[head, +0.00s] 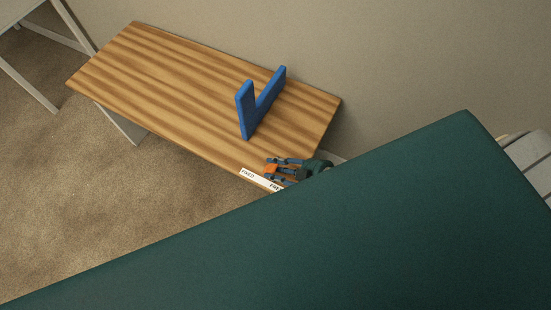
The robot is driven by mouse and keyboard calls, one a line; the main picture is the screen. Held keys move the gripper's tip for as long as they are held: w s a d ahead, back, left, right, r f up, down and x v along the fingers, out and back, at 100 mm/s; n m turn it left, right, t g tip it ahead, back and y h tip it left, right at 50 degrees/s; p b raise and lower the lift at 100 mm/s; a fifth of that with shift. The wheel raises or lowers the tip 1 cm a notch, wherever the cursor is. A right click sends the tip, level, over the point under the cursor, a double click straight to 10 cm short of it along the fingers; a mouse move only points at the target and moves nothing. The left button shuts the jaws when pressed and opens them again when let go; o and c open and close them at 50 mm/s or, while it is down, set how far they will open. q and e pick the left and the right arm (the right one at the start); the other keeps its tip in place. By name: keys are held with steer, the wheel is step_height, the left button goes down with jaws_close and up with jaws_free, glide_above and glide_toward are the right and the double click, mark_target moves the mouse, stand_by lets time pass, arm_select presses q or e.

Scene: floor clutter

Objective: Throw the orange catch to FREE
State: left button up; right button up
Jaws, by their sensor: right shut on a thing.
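The orange catch (271,168) shows as a small orange piece near the front right edge of the wooden bench, by a white label strip (259,179). The strip reads "FIXED" at its left end and "FREE" at its right end. My right gripper (274,169) is shut on the orange catch, with its fingers around it. The fingers cover part of the catch, so its exact position along the strip is hard to tell. My left gripper is not in view.
A blue V-shaped block (262,105) stands on the wooden bench (160,80), behind the catch. A wall runs behind the bench. A large dark green surface (380,230) fills the lower right and hides what lies beneath. Carpet (100,200) is open at left.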

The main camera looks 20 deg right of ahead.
steer(key=shift+w+r, duration=0.3)
steer(key=shift+w, duration=0.1)
steer(key=o, duration=1.1)
steer(key=shift+o, duration=0.7)
steer(key=shift+f, duration=0.15)
steer(key=shift+s, duration=0.1)
steer(key=shift+s, duration=0.15)
steer(key=v, duration=1.1)
steer(key=shift+s+d, duration=0.2)
steer(key=shift+d, duration=0.15)
